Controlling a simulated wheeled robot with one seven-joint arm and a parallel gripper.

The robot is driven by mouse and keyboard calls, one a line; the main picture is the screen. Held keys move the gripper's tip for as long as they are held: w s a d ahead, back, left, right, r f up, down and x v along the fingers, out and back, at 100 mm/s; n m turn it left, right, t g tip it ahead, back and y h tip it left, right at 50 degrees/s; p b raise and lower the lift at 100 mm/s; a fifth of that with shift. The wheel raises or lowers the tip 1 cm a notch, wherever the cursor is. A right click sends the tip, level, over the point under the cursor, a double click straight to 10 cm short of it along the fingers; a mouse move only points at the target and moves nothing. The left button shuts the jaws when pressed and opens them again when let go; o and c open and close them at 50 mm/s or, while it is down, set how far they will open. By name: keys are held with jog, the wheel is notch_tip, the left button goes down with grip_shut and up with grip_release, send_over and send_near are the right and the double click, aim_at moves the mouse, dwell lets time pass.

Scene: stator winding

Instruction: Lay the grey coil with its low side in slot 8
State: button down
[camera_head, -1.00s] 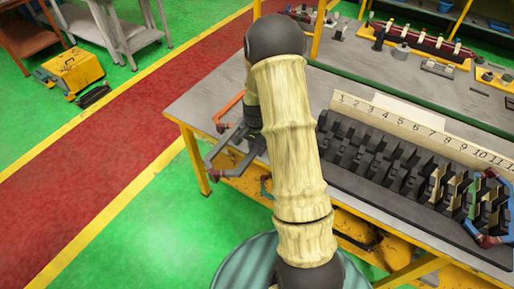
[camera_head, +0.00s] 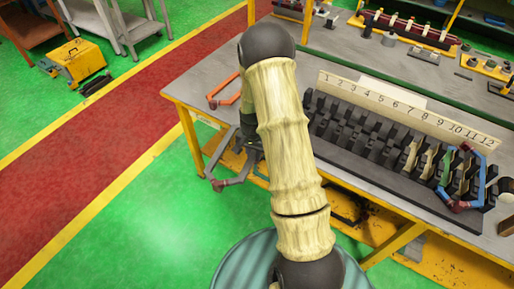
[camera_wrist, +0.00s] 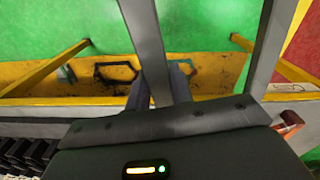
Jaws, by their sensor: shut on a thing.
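The grey coil (camera_head: 213,160) is a bent, open frame with a reddish end, held in the air off the table's front left edge in the head view. My gripper (camera_head: 247,148) is shut on it, partly hidden behind my arm. In the wrist view, long grey bars of the coil (camera_wrist: 149,45) run up the picture. The dark slotted stator block (camera_head: 365,140) lies on the table, right of my gripper. Its cream number strip (camera_head: 400,105) reads 1 to 12. Slot 8 lies right of the block's middle, well away from the coil.
An orange coil (camera_head: 224,101) lies on the table's left corner. A blue, red and green coil (camera_head: 468,203) sits at the block's right end, near cream slot pieces (camera_head: 428,161). Tools and fixtures stand on the table behind.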

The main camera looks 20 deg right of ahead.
jog(key=s+a+f+n, duration=0.3)
jog(key=a+f+n, duration=0.1)
jog(key=f, duration=0.6)
jog(key=s+a+f+n, duration=0.3)
jog(key=a+f+n, duration=0.1)
jog(key=f, duration=0.6)
jog(key=shift+s+a+n, duration=0.15)
jog(key=shift+a+n, duration=0.15)
jog(key=shift+n, duration=0.2)
jog(key=shift+f, duration=0.1)
